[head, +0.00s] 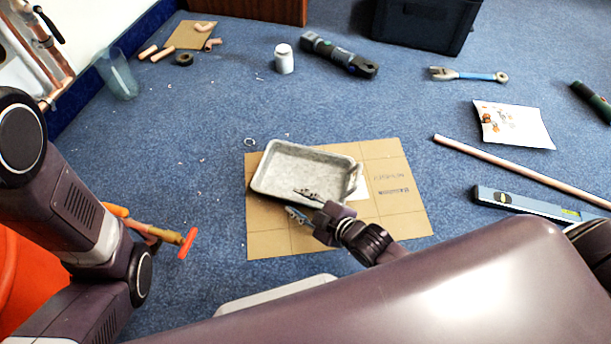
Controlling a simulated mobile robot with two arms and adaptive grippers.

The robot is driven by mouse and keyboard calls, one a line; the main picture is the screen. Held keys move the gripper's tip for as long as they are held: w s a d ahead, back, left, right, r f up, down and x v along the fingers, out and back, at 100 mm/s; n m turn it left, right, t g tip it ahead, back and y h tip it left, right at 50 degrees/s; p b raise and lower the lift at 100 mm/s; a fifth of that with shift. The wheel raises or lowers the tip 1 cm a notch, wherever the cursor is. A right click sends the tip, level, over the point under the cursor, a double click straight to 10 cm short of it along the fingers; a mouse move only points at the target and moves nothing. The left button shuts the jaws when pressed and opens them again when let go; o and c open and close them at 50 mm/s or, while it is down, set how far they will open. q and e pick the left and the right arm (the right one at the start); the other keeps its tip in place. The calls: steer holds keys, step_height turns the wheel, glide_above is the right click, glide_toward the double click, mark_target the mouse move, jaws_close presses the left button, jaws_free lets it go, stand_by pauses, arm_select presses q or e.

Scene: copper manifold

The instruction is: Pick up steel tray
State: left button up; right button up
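The steel tray (303,167) is a shallow grey pan with rounded corners and a raised rim. It appears empty and lies on a flat piece of cardboard (400,205). A handle (353,181) shows at its right end. My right gripper (302,203) is at the tray's near edge with its fingers apart. One finger is over the inside of the tray and the other is outside the near rim. I cannot tell whether either finger touches the tray.
An orange-handled tool (170,237) lies left of the cardboard. A white bottle (284,60), a power tool (340,54) and a black crate (425,22) stand farther back. A copper pipe (520,172) and a level (530,203) lie right. Blue carpet around the cardboard is mostly clear.

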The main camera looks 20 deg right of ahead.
steer(key=shift+w+a+f, duration=0.1)
steer(key=shift+w, duration=0.05)
jaws_close()
stand_by(0.4)
